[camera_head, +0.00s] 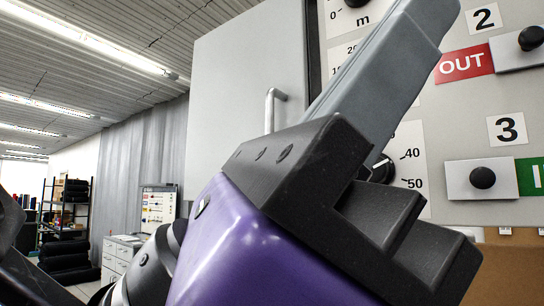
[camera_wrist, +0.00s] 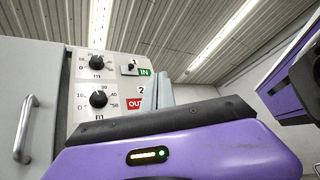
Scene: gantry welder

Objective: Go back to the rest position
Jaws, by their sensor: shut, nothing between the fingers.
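My gripper (camera_head: 424,22) is large in the head view, with a purple body, a black mount and grey fingers pointing up and to the right. The fingers are together and hold nothing. In the wrist view the purple body fills the bottom and the grey fingers (camera_wrist: 166,93) stand beyond the black edge. In the head view the gripper covers part of the grey control panel (camera_head: 440,130); I cannot tell whether it touches it.
The panel carries black dials (camera_wrist: 98,98), a slider marked 2 at red OUT (camera_head: 530,39) and a slider marked 3 at green (camera_head: 483,178). A grey door (camera_head: 235,90) with a bar handle (camera_head: 270,108) is left. Black shelves (camera_head: 65,215) and white drawers (camera_head: 120,255) stand farther back.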

